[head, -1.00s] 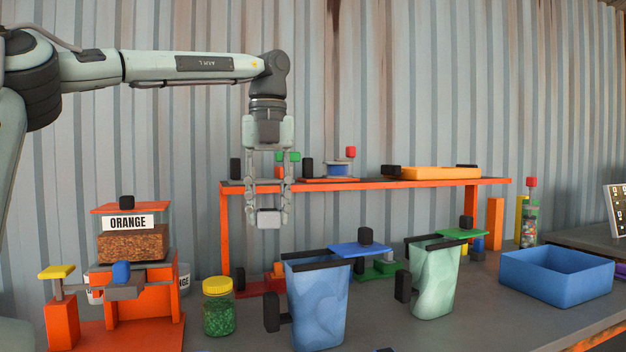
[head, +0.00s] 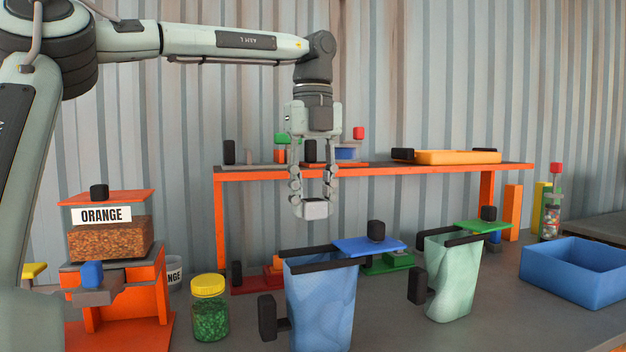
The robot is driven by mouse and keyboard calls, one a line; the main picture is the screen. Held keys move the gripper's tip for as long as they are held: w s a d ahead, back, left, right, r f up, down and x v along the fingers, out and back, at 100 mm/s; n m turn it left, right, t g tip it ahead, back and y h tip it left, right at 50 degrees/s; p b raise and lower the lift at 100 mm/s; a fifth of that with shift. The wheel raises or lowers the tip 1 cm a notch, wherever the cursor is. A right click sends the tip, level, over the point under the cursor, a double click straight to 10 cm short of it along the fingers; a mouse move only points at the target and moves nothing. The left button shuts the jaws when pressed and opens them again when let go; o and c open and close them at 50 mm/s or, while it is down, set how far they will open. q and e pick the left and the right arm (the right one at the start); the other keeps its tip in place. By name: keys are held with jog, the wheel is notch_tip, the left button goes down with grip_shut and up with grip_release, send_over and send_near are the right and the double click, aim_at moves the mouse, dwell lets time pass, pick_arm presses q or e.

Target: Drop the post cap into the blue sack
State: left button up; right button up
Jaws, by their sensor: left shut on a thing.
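My left gripper (head: 314,199) points down, shut on a small light-grey block, the post cap (head: 316,210). It holds the cap in the air above the blue sack (head: 322,305), with a clear gap between them. The blue sack stands on the table with dark bars along its rim and a black knob at its lower left. Its open mouth faces up, and its inside is mostly hidden. My right gripper does not show.
A green sack (head: 449,280) stands right of the blue one, and a blue bin (head: 575,272) farther right. A jar of green pellets (head: 210,310) stands left. An orange shelf (head: 380,171) runs behind. The orange hopper stand (head: 125,290) is at the far left.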

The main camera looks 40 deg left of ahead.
aim_at(313, 200)
pick_arm(q)
jog(key=shift+f, duration=0.65)
jog(key=o, duration=1.2)
notch_tip(313, 200, up, 12)
